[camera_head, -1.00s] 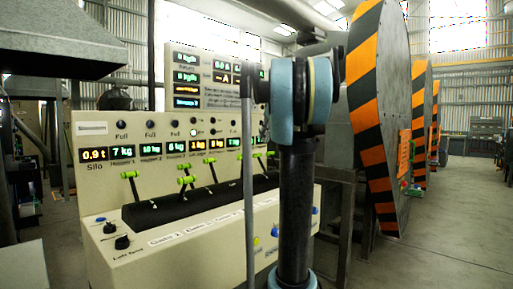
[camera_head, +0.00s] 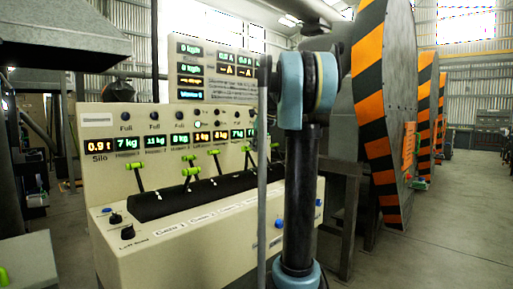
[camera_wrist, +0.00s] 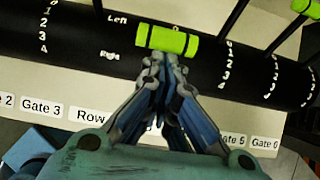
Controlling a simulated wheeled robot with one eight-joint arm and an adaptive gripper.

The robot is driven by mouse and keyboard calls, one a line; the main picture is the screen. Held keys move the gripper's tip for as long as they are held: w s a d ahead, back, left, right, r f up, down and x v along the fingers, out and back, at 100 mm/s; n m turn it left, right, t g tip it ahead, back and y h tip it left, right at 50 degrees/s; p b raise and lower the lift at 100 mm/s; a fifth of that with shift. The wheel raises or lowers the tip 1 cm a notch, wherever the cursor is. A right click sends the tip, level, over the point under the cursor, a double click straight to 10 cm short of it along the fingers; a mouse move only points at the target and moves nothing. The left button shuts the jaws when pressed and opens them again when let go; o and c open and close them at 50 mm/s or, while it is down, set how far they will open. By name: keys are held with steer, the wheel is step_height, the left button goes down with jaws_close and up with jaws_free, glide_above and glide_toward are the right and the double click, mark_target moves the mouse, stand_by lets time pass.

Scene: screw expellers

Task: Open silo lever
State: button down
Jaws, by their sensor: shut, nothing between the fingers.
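The cream control panel (camera_head: 105,160) has a row of black levers with green handles, one of them a lever (camera_head: 136,174) at the left end. The word "Silo" stands under a "0.9 t" display (camera_head: 97,144) at the panel's left. I cannot tell which lever is the silo lever. In the wrist view my gripper (camera_wrist: 164,62) is shut and empty. In the head view my gripper is hidden behind my arm.
Another green handle (camera_wrist: 306,8) is at the upper right of the wrist view. Gate labels (camera_wrist: 42,107) run along the panel front. Large orange-and-black striped discs (camera_head: 385,120) stand to the right. Open floor (camera_head: 450,220) lies at the far right.

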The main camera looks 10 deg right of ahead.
stand_by(0.3)
steer(key=shift+w+a+r, duration=0.3)
steer(key=shift+w+a, duration=0.4)
steer(key=shift+w, duration=0.25)
